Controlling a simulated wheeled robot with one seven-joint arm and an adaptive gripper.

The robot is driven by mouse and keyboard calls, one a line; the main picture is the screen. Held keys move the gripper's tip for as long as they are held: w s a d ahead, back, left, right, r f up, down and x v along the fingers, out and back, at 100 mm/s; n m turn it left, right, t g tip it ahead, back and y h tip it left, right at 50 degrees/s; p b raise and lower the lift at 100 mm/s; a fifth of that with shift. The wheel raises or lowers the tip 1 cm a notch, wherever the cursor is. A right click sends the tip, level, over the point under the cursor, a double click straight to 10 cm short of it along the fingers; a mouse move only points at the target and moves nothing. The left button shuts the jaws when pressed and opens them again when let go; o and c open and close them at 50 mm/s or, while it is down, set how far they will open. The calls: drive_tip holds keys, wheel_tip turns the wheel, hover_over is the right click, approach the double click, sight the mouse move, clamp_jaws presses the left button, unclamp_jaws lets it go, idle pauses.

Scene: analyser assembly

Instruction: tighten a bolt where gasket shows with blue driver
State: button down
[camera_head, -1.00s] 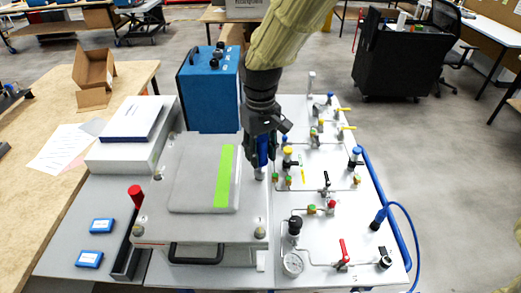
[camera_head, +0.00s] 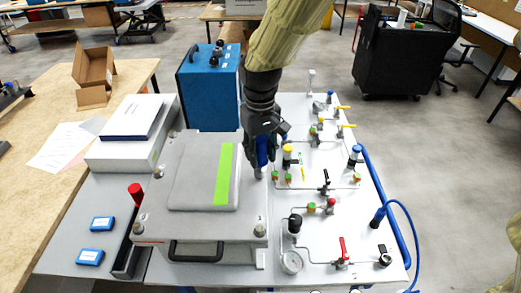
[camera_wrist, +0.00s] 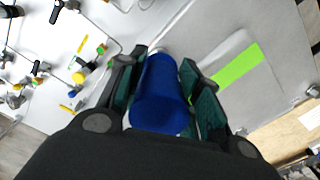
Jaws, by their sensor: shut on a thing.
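My gripper (camera_head: 262,150) is shut on the blue driver (camera_wrist: 160,95), whose blue handle lies between the two green-padded fingers in the wrist view. The driver stands roughly upright over the far right corner of the grey analyser cover (camera_head: 180,220), which has a bright green strip (camera_head: 223,175). The driver's lower end (camera_head: 259,173) is at that corner and hides the bolt there. Other corner bolts show at the near right (camera_head: 260,230), the near left (camera_head: 138,229) and the far left (camera_head: 158,173). I cannot make out a gasket at any corner.
A red-handled driver (camera_head: 135,190) stands in a dark holder left of the cover. A blue case (camera_head: 208,95) stands behind it. Valves, a gauge (camera_head: 291,262) and tubing crowd the white panel (camera_head: 330,220) at right. Two small blue boxes (camera_head: 90,257) lie at left.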

drive_tip(key=m+p, duration=0.1)
drive_tip(key=m, duration=0.1)
drive_tip(key=m+p, duration=0.1)
drive_tip(key=m, duration=0.1)
drive_tip(key=shift+a+r, duration=0.1)
drive_tip(key=shift+r, duration=0.1)
drive_tip(key=m+p, duration=0.1)
drive_tip(key=m, duration=0.2)
drive_tip(key=shift+f, duration=0.2)
drive_tip(key=c, duration=1.1)
unclamp_jaws()
